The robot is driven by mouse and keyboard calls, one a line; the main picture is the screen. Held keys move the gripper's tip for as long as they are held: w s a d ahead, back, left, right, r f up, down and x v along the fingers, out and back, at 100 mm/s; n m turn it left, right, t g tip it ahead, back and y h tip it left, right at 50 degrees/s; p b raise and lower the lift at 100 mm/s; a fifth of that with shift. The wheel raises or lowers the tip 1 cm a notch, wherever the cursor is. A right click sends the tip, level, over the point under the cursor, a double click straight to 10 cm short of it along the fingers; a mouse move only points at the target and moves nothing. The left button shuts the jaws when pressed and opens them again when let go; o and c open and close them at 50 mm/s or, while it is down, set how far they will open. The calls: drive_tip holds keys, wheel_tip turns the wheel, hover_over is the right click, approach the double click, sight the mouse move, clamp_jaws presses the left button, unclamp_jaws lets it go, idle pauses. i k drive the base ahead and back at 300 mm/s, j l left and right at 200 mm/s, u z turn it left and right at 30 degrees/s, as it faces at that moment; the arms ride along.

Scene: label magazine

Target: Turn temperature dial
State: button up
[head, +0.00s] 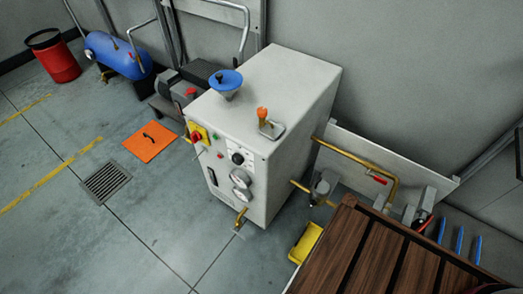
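A white boxy machine cabinet (285,110) stands near the wall in the middle of the head view. A small black round dial (237,158) sits on a pale plate high on its front face. I cannot read any marks on it or tell its setting. Two round gauges (241,179) sit just below the dial. My gripper does not show in this view, and nothing is seen touching the dial.
A red-and-yellow switch (198,134) is left of the dial; a blue funnel (226,82) and orange-handled lever (263,115) are on top. A brown slatted bench (370,260) and yellow bin (305,243) stand right. Open floor (130,235) lies front-left.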

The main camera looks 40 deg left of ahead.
sight(236, 159)
drive_tip(key=k+u, duration=0.15)
drive_tip(key=u, duration=0.25)
drive_tip(key=k+j+u, duration=0.1)
drive_tip(key=u, duration=0.25)
drive_tip(key=k+j+u, duration=0.1)
drive_tip(key=u, duration=0.3)
drive_tip(key=k+j+u, duration=0.1)
drive_tip(key=u, duration=0.25)
